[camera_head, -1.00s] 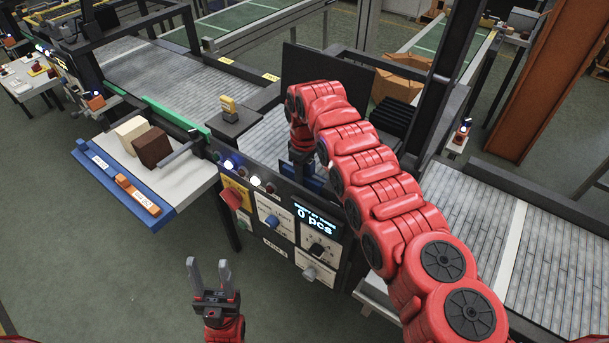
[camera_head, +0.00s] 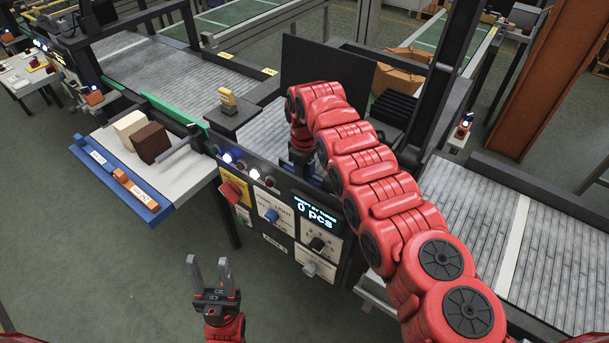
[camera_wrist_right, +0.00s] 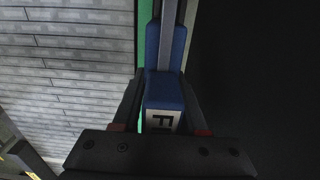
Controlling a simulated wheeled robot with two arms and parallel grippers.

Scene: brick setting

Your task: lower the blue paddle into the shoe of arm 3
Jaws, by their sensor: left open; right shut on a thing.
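The blue paddle (camera_wrist_right: 164,92) is in the right wrist view, with a white label bearing a dark letter at its near end. My right gripper (camera_wrist_right: 163,80) is shut on it, one dark finger along each side. A grey bar (camera_wrist_right: 170,35) lies over the paddle's far part; I cannot tell whether they touch. In the head view my right arm reaches down behind the control panel (camera_head: 283,222) and hides most of its gripper and the paddle. I cannot make out the shoe clearly. My left gripper (camera_head: 209,266) is open and empty, low in front of the panel.
A grey roller conveyor (camera_head: 165,75) runs behind the panel and continues at right (camera_head: 490,220). A black upright plate (camera_head: 325,85) and a dark post (camera_head: 437,90) stand close to my right arm. A side table (camera_head: 190,172) at left holds cream and brown blocks. The floor at lower left is clear.

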